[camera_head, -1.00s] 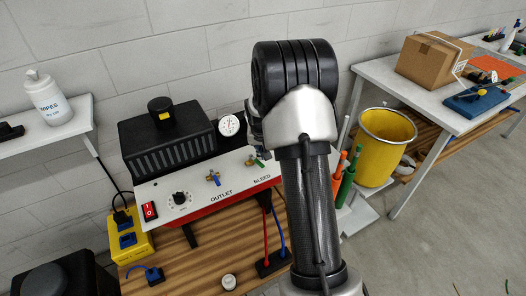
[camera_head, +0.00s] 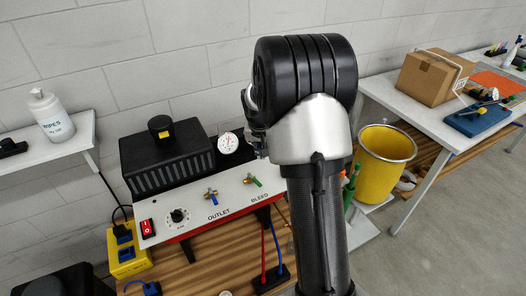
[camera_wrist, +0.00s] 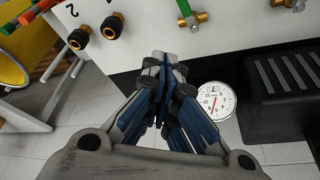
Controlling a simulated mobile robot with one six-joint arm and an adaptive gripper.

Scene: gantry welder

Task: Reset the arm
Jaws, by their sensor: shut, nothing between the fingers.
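My arm rises in the middle of the head view, its upper joint in front of the wall and partly over the right end of the control panel (camera_head: 165,210). My gripper (camera_wrist: 167,62) shows in the wrist view with its blue and grey fingers together and nothing between them. It is mostly hidden behind my arm in the head view. In the wrist view the round white gauge (camera_wrist: 217,100) lies just right of the fingers; it also shows in the head view (camera_head: 228,143). Brass valves (camera_wrist: 193,18) are above the fingers in the wrist view.
A black ribbed unit (camera_head: 165,155) stands behind the panel. A white bottle (camera_head: 50,115) is on the left shelf. A yellow bin (camera_head: 382,165) stands right of my arm. A cardboard box (camera_head: 432,77) and a blue tray (camera_head: 478,119) are on the right table. Floor at lower right is clear.

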